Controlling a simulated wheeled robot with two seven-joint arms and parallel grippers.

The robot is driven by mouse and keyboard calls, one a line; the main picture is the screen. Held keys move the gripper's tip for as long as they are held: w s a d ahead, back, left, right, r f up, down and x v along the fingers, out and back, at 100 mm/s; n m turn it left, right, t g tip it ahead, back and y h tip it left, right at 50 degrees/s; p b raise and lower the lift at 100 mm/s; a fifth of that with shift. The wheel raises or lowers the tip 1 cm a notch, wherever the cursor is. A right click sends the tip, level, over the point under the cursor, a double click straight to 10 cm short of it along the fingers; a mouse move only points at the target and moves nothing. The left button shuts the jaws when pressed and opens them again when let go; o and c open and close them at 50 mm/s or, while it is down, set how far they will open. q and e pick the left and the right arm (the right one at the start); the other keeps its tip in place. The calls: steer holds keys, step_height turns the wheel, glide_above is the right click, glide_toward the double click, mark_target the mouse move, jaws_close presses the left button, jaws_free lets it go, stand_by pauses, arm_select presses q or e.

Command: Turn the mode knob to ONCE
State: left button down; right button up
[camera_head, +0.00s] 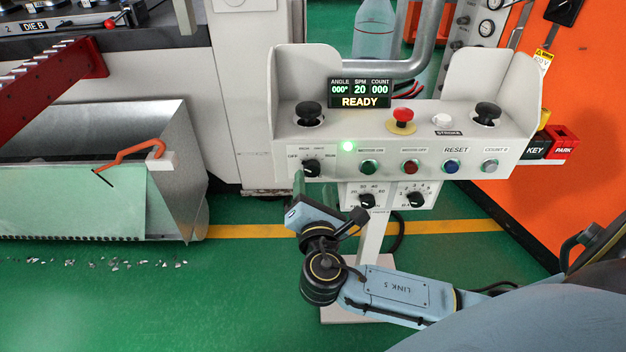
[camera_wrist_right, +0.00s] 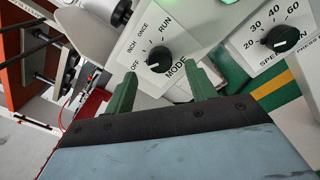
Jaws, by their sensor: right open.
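The mode knob (camera_head: 312,168) is a black knob on a white plate at the lower left of the control box. In the right wrist view, the mode knob (camera_wrist_right: 160,60) has OFF, INCH, ONCE and RUN around it. Its white mark appears to point toward OFF. My right gripper (camera_wrist_right: 162,76) is open, with its green fingers apart on either side below the knob and nothing between them. Contact with the knob does not show. In the head view, my right gripper (camera_head: 303,190) is just below the knob, partly hidden by its wrist. My left gripper is not in view.
A speed knob (camera_wrist_right: 282,39) sits close to the right of the mode plate. A red mushroom button (camera_head: 402,117), two black palm buttons and a row of push buttons are above. The display (camera_head: 361,93) reads READY. A metal chute (camera_head: 185,160) stands at left.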

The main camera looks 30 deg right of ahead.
mark_target(313, 172)
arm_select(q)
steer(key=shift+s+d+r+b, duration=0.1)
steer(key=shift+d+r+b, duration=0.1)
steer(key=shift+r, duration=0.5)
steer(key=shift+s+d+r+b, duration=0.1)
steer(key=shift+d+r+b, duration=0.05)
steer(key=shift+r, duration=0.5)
arm_select(e)
steer(key=shift+x, duration=1.95)
steer(key=c, duration=1)
